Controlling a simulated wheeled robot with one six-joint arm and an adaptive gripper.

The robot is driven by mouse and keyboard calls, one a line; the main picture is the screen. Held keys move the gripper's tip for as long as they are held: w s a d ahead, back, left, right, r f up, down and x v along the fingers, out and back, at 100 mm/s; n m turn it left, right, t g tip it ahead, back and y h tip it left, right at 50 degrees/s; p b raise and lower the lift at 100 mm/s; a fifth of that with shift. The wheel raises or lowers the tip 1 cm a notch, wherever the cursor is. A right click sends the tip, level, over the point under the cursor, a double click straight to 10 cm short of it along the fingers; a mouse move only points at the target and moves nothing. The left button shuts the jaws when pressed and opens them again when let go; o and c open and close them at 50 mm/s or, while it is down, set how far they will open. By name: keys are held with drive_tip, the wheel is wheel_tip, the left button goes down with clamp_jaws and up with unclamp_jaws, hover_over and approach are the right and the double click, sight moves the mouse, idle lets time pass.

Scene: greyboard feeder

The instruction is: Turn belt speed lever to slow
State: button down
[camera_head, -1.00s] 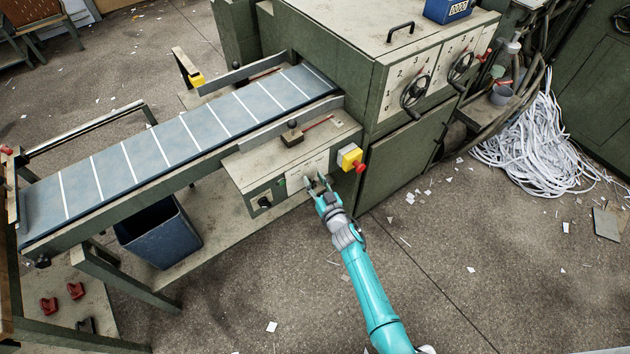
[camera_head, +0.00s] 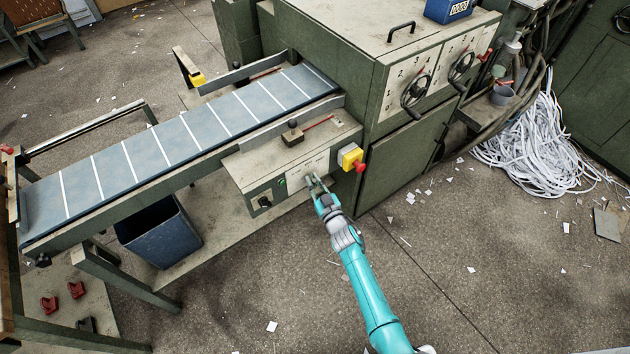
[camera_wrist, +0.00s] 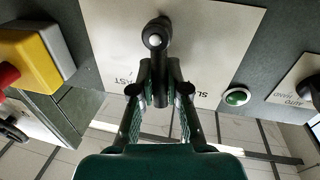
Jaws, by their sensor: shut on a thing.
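The belt speed lever (camera_wrist: 156,38) is black with a round pivot, on a pale label plate (camera_wrist: 215,30) on the control box front. In the wrist view its handle runs down from the pivot, between the partly hidden FAST lettering on the left and SLOW lettering on the right, both upside down. My gripper (camera_wrist: 160,80) is shut on the handle, one finger on each side. In the head view my gripper (camera_head: 314,182) is at the box front, and the lever is too small and covered to make out.
A yellow box with a red button (camera_head: 352,158) is close right of my gripper. A black knob (camera_head: 265,202) and a green button (camera_wrist: 237,97) sit on the panel's other side. The conveyor belt (camera_head: 140,158) is behind. Floor in front is mostly clear.

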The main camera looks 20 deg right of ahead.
drive_tip(key=shift+s+a+f+n+t, duration=0.15)
drive_tip(key=shift+a+n, duration=0.2)
drive_tip(key=shift+n, duration=0.7)
drive_tip(key=shift+s+a+f+n+t, duration=0.15)
drive_tip(key=shift+a+n, duration=0.15)
drive_tip(key=shift+n, duration=0.75)
drive_tip(key=shift+w, duration=0.1)
drive_tip(key=c, duration=1.2)
unclamp_jaws()
drive_tip(key=shift+o, duration=0.2)
drive_tip(key=s+d+f, duration=0.1)
drive_tip(key=s, duration=1)
drive_tip(key=shift+s+d, duration=0.4)
